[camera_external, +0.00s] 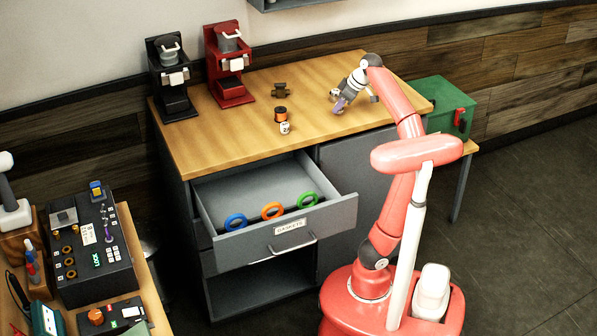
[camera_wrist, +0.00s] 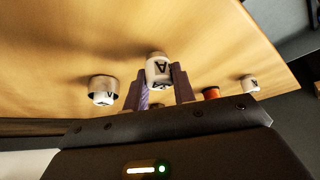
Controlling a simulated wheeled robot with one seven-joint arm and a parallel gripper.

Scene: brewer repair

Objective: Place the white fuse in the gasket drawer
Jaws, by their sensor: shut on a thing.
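My gripper (camera_wrist: 158,78) is shut on a white fuse (camera_wrist: 158,70) marked with a dark letter A, held between its purple fingers. In the external view my gripper (camera_external: 341,104) points down, low over the right part of the wooden counter; the held fuse is too small to make out there. Whether it touches the counter is unclear. The gasket drawer (camera_external: 333,216), grey and labelled GASKETS, is pulled open below the counter's front edge. Blue (camera_external: 236,221), orange (camera_external: 272,210) and green (camera_external: 307,199) rings lie along its front. My gripper is behind and above it, to the right.
Other small lettered cylinders stand on the counter (camera_external: 235,135): a whitish one (camera_wrist: 102,90) and another white one (camera_wrist: 250,83) in the wrist view. An orange cylinder (camera_external: 281,112) stands left of my gripper. Black (camera_external: 172,78) and red (camera_external: 229,65) brewers stand at the back left.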

